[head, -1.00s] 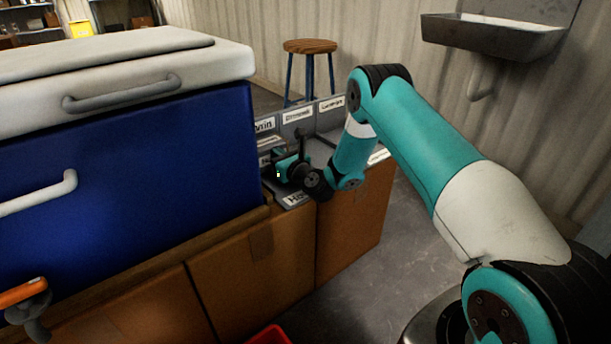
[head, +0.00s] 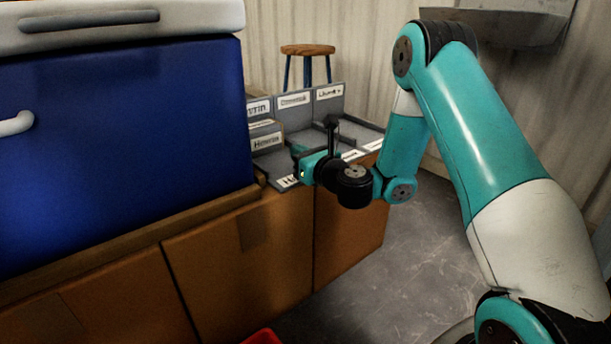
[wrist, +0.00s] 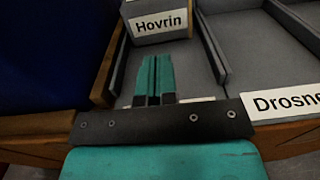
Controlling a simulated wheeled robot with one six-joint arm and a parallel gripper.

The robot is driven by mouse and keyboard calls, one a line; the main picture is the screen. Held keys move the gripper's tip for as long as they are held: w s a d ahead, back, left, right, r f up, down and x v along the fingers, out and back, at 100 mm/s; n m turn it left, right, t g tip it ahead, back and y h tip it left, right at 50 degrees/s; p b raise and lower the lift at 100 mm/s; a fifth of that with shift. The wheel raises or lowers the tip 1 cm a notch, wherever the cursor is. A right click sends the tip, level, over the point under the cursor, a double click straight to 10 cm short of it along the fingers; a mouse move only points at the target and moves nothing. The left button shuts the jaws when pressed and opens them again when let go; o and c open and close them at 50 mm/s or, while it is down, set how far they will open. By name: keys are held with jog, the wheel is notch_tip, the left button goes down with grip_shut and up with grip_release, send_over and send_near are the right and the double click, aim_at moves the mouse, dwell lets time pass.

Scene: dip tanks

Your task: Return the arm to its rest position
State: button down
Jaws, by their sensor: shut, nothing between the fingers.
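My arm, teal and white, reaches in from the right in the head view and bends down toward a grey compartment tray (head: 277,184) on the wooden cabinet. My gripper shows in the wrist view (wrist: 154,60) with its two teal fingers together and nothing between them. It is over a grey compartment in front of a block labelled "Hovrin" (wrist: 160,22). In the head view the wrist end hangs near the tray's front edge, and the fingertips are hard to make out there.
A large blue tank (head: 120,150) with a pale lid and handles stands close on the left. Behind the tray is a wooden stool (head: 308,50); a metal sink (head: 510,27) hangs on the right wall. A red object (head: 262,337) is on the floor. Grey floor (head: 420,250) is open right of the cabinet.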

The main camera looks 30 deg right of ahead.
jog(key=shift+s+d+b, duration=0.25)
jog(key=shift+s+b, duration=0.8)
jog(key=shift+s, duration=0.05)
jog(key=s+a+r+n+g+y+p, duration=0.45)
jog(key=a+r+n, duration=0.25)
jog(key=a+n, duration=0.25)
jog(key=s+a+r+n+g+y+p, duration=0.4)
jog(key=s+a+r+n, duration=0.3)
jog(key=n, duration=0.4)
jog(key=s+a+r+n+g+h+p, duration=0.1)
jog(key=s+a+r+n+g+p, duration=0.15)
jog(key=s+n, duration=0.35)
jog(key=s+a+r+n+g+h+p, duration=0.1)
jog(key=s+a+n+g+h+p, duration=0.1)
jog(key=s+n+g, duration=0.35)
jog(key=s+d+r+n+g+h+p, duration=0.1)
jog(key=s+d+r+n+h+p, duration=0.15)
jog(key=s+n, duration=0.25)
jog(key=s+d+r+n+h+p, duration=0.2)
jog(key=s+d+n+p, duration=0.15)
jog(key=s, duration=0.25)
notch_tip(320, 180, up, 36)
jog(key=p, duration=3.6)
jog(key=shift+w+a+r, duration=0.15)
jog(key=shift+w+r, duration=0.1)
jog(key=shift+w, duration=0.15)
jog(key=shift+n, duration=0.25)
